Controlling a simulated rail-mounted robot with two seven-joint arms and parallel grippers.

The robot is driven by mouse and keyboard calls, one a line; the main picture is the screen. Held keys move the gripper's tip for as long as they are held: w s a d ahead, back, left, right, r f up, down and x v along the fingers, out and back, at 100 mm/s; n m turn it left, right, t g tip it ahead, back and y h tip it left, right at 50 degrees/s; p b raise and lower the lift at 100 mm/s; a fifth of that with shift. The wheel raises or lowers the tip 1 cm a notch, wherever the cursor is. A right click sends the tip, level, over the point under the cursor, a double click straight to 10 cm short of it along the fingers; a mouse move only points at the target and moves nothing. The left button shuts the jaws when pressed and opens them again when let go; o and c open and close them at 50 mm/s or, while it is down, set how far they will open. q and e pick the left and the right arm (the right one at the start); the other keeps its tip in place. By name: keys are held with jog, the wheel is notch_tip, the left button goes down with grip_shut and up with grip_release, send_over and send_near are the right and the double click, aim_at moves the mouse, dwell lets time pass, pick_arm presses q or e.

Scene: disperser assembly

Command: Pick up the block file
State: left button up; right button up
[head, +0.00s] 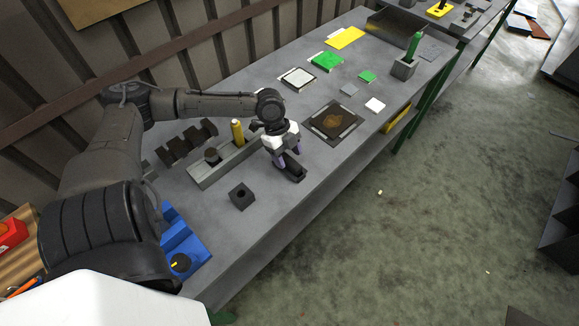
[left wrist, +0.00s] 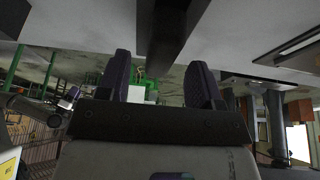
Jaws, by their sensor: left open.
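My left gripper (head: 288,158) points down over the workbench, with its two purple fingers apart. A dark oblong block (head: 294,174), which looks like the block file, lies on the bench right under and between the fingertips. In the left wrist view the dark block (left wrist: 165,40) shows ahead of the open left gripper (left wrist: 160,78), lined up with the gap between the fingers. I cannot tell whether either finger touches it. My right gripper is in neither view.
A dark cube with a hole (head: 242,196) stands in front. A grey tray (head: 208,176) with a yellow-handled tool (head: 237,132) lies to the left. A dark plate (head: 333,121) is to the right. The bench's front edge is near the block.

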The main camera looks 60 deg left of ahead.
aim_at(295, 165)
pick_arm(q)
jog(key=shift+x, duration=1)
grip_shut()
jog(key=shift+r, duration=0.55)
jog(key=r, duration=0.2)
jog(key=r+p, duration=0.1)
jog(key=shift+d+r, duration=0.2)
jog(key=shift+d, duration=0.1)
jog(key=d+r+p, duration=0.1)
jog(key=d+r, duration=0.5)
jog(key=d, duration=0.5)
jog(key=shift+r, duration=0.2)
jog(key=shift+w+d, duration=0.1)
